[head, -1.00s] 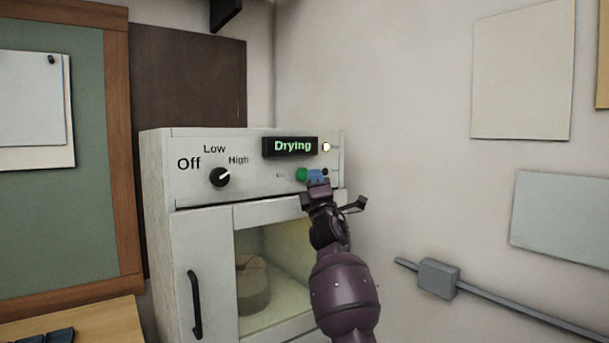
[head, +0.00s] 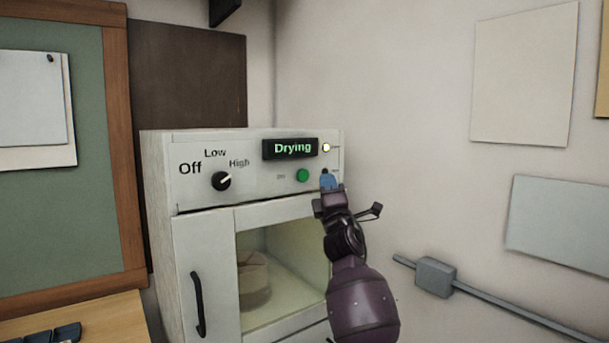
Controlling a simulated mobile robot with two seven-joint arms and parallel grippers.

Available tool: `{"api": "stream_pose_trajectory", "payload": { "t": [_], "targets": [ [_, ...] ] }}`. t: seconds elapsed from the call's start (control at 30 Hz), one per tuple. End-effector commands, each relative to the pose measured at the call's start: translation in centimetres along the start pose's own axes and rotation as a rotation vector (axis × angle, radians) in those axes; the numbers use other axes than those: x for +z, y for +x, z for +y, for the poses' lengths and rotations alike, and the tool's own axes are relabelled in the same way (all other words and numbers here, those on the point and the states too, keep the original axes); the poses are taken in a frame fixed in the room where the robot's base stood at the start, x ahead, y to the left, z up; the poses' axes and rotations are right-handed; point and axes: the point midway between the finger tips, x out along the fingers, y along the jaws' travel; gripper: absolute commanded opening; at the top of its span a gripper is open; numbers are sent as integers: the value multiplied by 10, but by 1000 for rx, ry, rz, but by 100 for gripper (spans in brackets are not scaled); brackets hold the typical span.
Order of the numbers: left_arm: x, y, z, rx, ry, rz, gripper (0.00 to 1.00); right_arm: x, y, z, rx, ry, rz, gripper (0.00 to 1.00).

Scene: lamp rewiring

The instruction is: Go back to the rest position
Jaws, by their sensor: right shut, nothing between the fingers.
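My right gripper (head: 328,180) is shut and empty, with blue fingertips, in front of the upper right of the white drying oven (head: 188,270). The tips are just right of the green button (head: 302,175); I cannot tell whether they touch the panel. A dark button behind the tips is partly hidden. The display (head: 290,148) reads "Drying" and a small lamp (head: 326,147) beside it is lit. The black knob (head: 221,181) points toward "High". My left gripper is not in view.
The oven door has a black handle (head: 198,305) and a window, with a round pale object (head: 254,282) inside. A conduit with a grey box (head: 435,277) runs along the right wall. A wooden surface (head: 105,322) is at the lower left. Open space lies right of the oven.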

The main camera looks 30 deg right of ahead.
Motion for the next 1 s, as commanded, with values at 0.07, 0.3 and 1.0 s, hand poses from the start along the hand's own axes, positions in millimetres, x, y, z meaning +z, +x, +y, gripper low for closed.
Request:
{"api": "stream_pose_trajectory", "payload": {
  "t": [0.07, 0.3, 1.0],
  "targets": [
    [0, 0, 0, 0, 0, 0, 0, 0, 0, 0, 0, 0, 0, 0],
    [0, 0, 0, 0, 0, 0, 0, 0, 0, 0, 0, 0, 0, 0],
    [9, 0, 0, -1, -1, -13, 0, 3, 1, 3, -27, 342, -33, 0]
  ]
}}
